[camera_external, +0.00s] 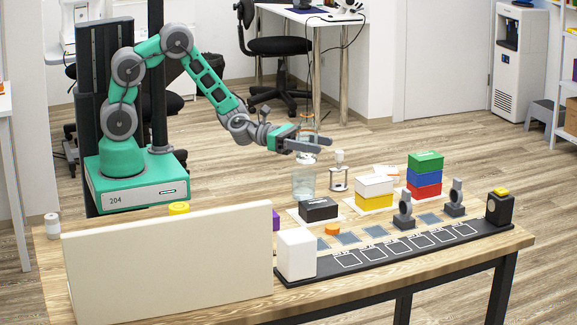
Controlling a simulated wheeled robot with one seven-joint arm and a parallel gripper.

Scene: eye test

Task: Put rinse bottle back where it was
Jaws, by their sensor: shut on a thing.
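My gripper (318,143) is shut on a clear bottle, seen as the rinse bottle (307,123), above the table's far side. Its narrow, orange-tinted upper part shows above the fingers. Below the fingers is a wider, see-through vessel body (303,184) at table height.
A cream panel (168,265) hides part of the wooden table (420,262). Near the vessel stand a black box (318,209) and a small white-topped stand (339,172).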

